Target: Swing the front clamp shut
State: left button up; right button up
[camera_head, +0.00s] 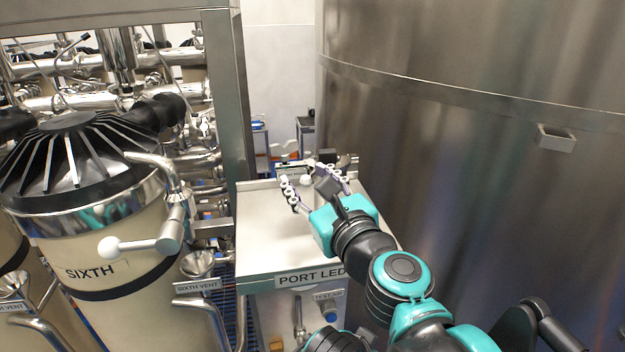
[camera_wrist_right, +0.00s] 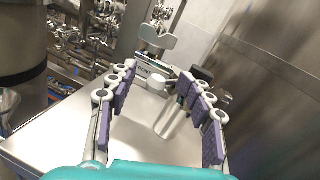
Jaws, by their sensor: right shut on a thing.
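The front clamp (camera_wrist_right: 150,76) stands at the far end of the steel bench top, with a partly readable label. It also shows, small, in the head view (camera_head: 291,167). Its white round knob (camera_wrist_right: 161,86) lies between the fingers of my right gripper (camera_wrist_right: 158,77). In the head view the right gripper (camera_head: 302,176) reaches over the bench, its fingers on either side of the white knob (camera_head: 305,180). The gripper is shut on the knob, though the fingers stand well apart. The contact itself is hard to see. My left gripper is not in view.
The bench (camera_head: 270,250) carries a "PORT LED..." label, and its near top is bare. A large steel tank (camera_head: 470,190) stands close on the right. A vessel marked SIXTH (camera_head: 110,250), with a white-knobbed lever, and piping fill the left.

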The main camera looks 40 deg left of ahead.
jog(key=shift+s+a, duration=0.1)
jog(key=shift+s, duration=0.1)
jog(key=v, duration=1.2)
jog(key=shift+w+f, duration=0.1)
dwell(0.3)
